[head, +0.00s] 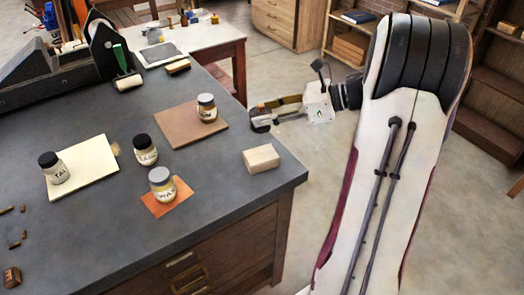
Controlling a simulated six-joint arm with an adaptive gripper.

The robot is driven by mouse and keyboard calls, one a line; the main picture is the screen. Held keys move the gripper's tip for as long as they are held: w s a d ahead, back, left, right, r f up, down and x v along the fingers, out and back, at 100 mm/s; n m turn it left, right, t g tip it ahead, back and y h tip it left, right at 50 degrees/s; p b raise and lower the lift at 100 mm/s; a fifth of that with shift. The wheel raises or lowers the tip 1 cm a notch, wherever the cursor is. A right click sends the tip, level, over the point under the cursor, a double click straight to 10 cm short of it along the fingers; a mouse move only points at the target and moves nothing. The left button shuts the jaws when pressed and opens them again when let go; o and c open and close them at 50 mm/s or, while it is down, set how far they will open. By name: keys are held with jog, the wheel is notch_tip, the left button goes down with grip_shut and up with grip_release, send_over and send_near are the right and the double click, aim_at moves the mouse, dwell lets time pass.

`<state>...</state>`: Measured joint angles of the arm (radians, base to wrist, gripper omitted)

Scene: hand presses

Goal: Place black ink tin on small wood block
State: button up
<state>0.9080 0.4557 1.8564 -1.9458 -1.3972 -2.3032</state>
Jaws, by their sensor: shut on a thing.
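My gripper (262,117) is above the table's right edge, seen small and from the side. It is shut on a small dark round thing (261,126), which looks like the black ink tin; the fingers hide part of it. The small wood block (261,159) is a pale, cream-coloured block lying flat near the table's right corner. Its top is bare. The gripper and the dark thing show above and behind the block in the picture, apart from it.
A jar (206,112) stands on a brown board (177,130). Another jar (161,189) stands on an orange sheet (178,205). A dark-lidded jar (145,155) is on the bare table, and another (55,175) on a cream board (92,160). The front middle table (95,235) is clear.

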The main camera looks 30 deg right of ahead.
jog(key=shift+f, duration=3.05)
jog(key=shift+f, duration=1.9)
jog(key=shift+f, duration=0.1)
jog(key=o, duration=1.3)
jog(key=shift+d+r, duration=0.15)
jog(key=shift+r, duration=0.05)
jog(key=v, duration=1.1)
jog(key=shift+s+d, duration=0.2)
jog(key=shift+s, duration=0.1)
